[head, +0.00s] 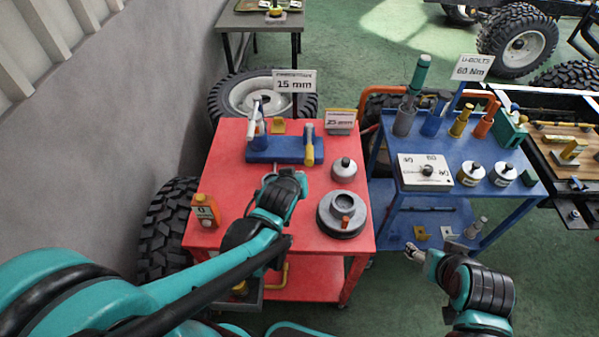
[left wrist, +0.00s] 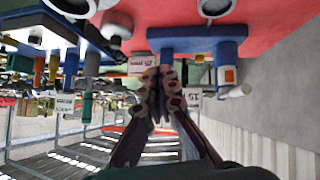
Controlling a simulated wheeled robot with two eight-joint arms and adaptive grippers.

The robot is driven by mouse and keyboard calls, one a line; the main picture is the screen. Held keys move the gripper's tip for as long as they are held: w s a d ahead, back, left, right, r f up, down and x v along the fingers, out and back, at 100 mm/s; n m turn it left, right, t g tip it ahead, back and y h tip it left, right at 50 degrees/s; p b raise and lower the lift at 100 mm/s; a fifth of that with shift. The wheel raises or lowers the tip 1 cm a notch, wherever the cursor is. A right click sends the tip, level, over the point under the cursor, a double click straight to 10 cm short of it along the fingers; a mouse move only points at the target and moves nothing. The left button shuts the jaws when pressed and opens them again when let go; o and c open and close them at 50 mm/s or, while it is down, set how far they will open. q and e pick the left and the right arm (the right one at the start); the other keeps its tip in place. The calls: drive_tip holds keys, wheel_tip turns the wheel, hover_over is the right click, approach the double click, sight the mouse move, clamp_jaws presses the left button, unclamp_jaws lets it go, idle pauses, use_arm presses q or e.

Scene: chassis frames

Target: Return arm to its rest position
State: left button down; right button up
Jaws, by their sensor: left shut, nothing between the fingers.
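My left arm reaches in from the left over the red cart (head: 225,160). My left gripper (head: 270,178) is mostly hidden behind its own wrist in the head view, over the cart's middle, in front of the blue tool rack (head: 285,150). In the left wrist view, its fingers (left wrist: 165,80) are together with nothing between them, and the blue rack (left wrist: 190,32) shows beyond them. My right gripper (head: 415,253) is at the lower right, in front of the blue cart (head: 385,170); its fingers are too small to tell open from shut.
A grey wall (head: 130,100) stands at left. Green floor shows between the arms.

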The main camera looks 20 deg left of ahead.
use_arm(q)
drive_tip(key=s+r+m+g+b, duration=0.1)
drive_tip(key=s+r+m+g, duration=0.1)
drive_tip(key=s, duration=1.2)
drive_tip(key=shift+s+a+r+m+g+h+b, duration=0.25)
drive_tip(key=shift+s+m+g+h, duration=0.2)
drive_tip(key=shift+m, duration=0.55)
use_arm(e)
drive_tip(key=shift+f, duration=0.75)
use_arm(q)
drive_tip(key=shift+w, duration=0.15)
